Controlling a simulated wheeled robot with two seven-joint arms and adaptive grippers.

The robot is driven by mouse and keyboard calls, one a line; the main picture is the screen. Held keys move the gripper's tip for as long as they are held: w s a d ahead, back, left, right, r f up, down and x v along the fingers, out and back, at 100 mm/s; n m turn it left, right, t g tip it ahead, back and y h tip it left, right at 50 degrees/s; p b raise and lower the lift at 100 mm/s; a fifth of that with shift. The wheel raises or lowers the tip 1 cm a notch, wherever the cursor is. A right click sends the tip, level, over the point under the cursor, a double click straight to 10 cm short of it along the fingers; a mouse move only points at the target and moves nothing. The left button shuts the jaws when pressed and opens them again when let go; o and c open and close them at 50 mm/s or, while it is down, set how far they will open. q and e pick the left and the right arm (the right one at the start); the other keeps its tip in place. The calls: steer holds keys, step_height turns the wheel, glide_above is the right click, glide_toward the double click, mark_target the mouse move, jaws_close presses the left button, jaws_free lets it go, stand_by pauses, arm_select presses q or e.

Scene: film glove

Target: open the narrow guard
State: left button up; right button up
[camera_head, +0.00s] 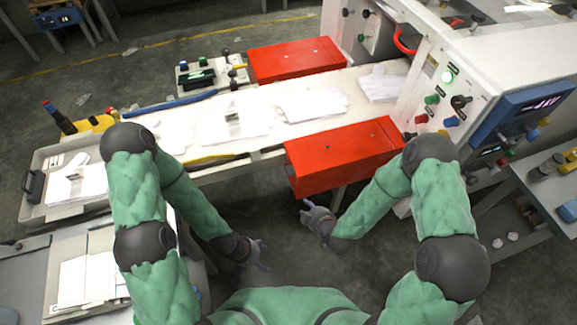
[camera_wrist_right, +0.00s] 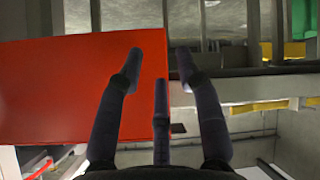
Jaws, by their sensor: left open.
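Two red box-shaped covers sit along the conveyor. The near red cover (camera_head: 345,155) is on the conveyor's near side, and the far red cover (camera_head: 294,60) is on its far side. Both look shut. I cannot tell which part is the narrow guard. My right gripper (camera_head: 310,208) is below the near cover's front left corner. In the right wrist view its dark fingers (camera_wrist_right: 158,62) are spread and empty before a red panel (camera_wrist_right: 70,90); contact cannot be told. My left gripper (camera_head: 262,255) is open and empty, low in front of the conveyor.
The conveyor (camera_head: 355,100) carries white film gloves (camera_head: 312,103). A white machine (camera_head: 475,70) with knobs, a red handle (camera_head: 403,42) and a blue display panel (camera_head: 525,108) stands at the right. A grey tray (camera_head: 40,210) is at the left. Dark floor lies below the near cover.

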steer(key=w+r+n+t, duration=0.1)
steer(key=a+r+n+t, duration=0.1)
steer(key=n, duration=0.1)
steer(key=w+r+n+t+b, duration=0.1)
steer(key=shift+w+a+r+n+y, duration=0.1)
steer(key=shift+w+a+n+y, duration=0.2)
steer(key=shift+w+a+y, duration=0.1)
steer(key=n+t+y+b, duration=0.1)
steer(key=n+t, duration=0.4)
steer(key=n, duration=0.2)
glide_toward(289, 167)
steer(key=b+x, duration=0.3)
steer(key=x, duration=0.7)
steer(key=shift+x, duration=0.75)
steer(key=shift+c, duration=0.3)
